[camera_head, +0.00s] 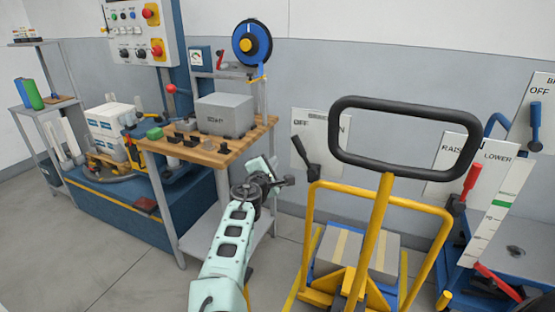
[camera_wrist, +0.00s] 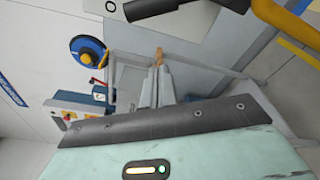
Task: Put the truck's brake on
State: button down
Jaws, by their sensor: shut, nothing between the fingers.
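In the wrist view a black lever (camera_wrist: 150,8) crosses a white panel at the top edge. My gripper (camera_head: 288,181) is left of this lever and apart from it. It is shut and empty in the wrist view (camera_wrist: 158,68). I cannot tell which lever is the brake.
A "RAISE/LOWER" panel (camera_head: 500,165) has a red lever (camera_head: 470,180). Another panel reading "OFF" (camera_head: 540,90) has a blue lever (camera_head: 535,125). A red-ended lever (camera_head: 495,280) is low right. A wooden-topped bench (camera_head: 215,155) stands left of my gripper. Floor is clear at front left.

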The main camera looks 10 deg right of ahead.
aim_at(303, 154)
jog(key=r+p+x, duration=0.1)
jog(key=p+x, duration=0.1)
jog(key=x, duration=0.7)
jog(key=s+d+p, duration=0.1)
jog(key=s+d+r, duration=0.1)
jog(key=s, duration=0.1)
jog(key=shift+p, duration=0.35)
